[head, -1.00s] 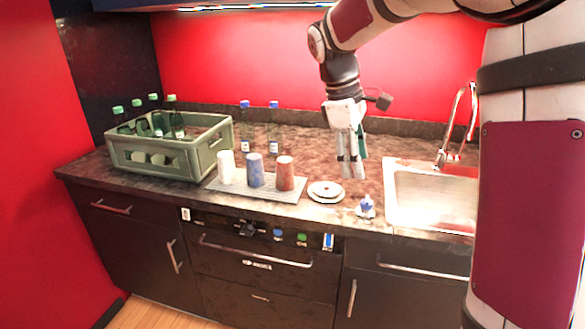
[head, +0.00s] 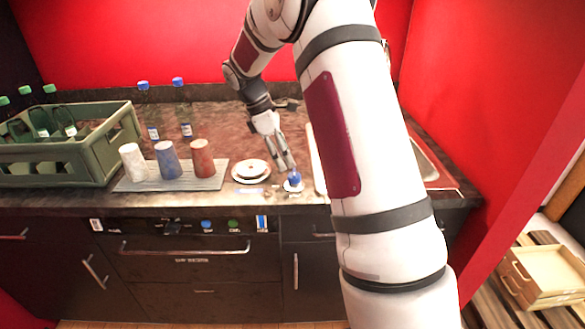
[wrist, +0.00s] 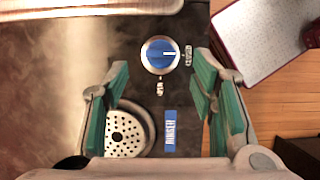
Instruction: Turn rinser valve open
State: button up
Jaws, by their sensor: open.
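The rinser valve is a round blue knob with a metal rim, standing on the counter near the front edge. In the wrist view the knob (wrist: 160,55) lies ahead of and between the fingers, with a white mark on its blue top pointing right. In the head view the blue knob (head: 294,180) is just below my fingertips. My gripper (head: 287,164) is open and empty, tilted down over the counter; the fingers also frame the wrist view (wrist: 161,85). A perforated round rinser plate (wrist: 127,130) and a blue label (wrist: 170,131) lie near the knob. Contact cannot be told.
Three cups, white (head: 133,162), blue (head: 167,160) and red (head: 202,158), stand on a grey mat (head: 150,186). A green crate (head: 93,159) with bottles is at far left. The sink (head: 426,162) is partly hidden behind my arm.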

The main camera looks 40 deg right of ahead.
aim_at(294, 172)
jog(key=x, duration=0.5)
jog(key=shift+s+f, duration=0.1)
jog(key=shift+f, duration=0.25)
jog(key=shift+c, duration=0.3)
jog(key=c, duration=1.1)
